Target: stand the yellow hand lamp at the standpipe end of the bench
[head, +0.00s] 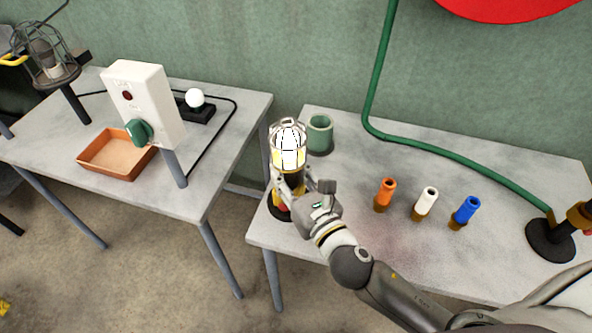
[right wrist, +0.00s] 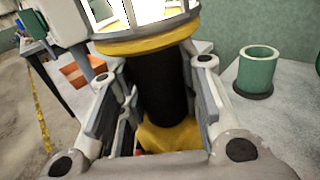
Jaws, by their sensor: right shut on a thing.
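The yellow hand lamp (head: 288,157), with a lit, caged head, is upright at the left end of the right-hand bench (head: 345,180). My right gripper (head: 291,187) is shut on it below the cage. In the right wrist view the fingers (right wrist: 155,100) flank the lamp's black grip (right wrist: 158,88), with its yellow collar above and a yellow part below. Its dark base shows near the bench's left front corner; I cannot tell whether it touches the top. The brass standpipe (head: 579,214) on a round black foot is at the bench's right end, partly cut off. My left gripper is out of view.
A green cup (head: 319,134) stands just behind the lamp. Orange (head: 385,195), white (head: 425,203) and blue (head: 464,213) nozzles stand mid-bench. A green hose (head: 455,152) runs along the back to the standpipe. The left table holds a white switch box (head: 146,100) and an orange tray (head: 116,172).

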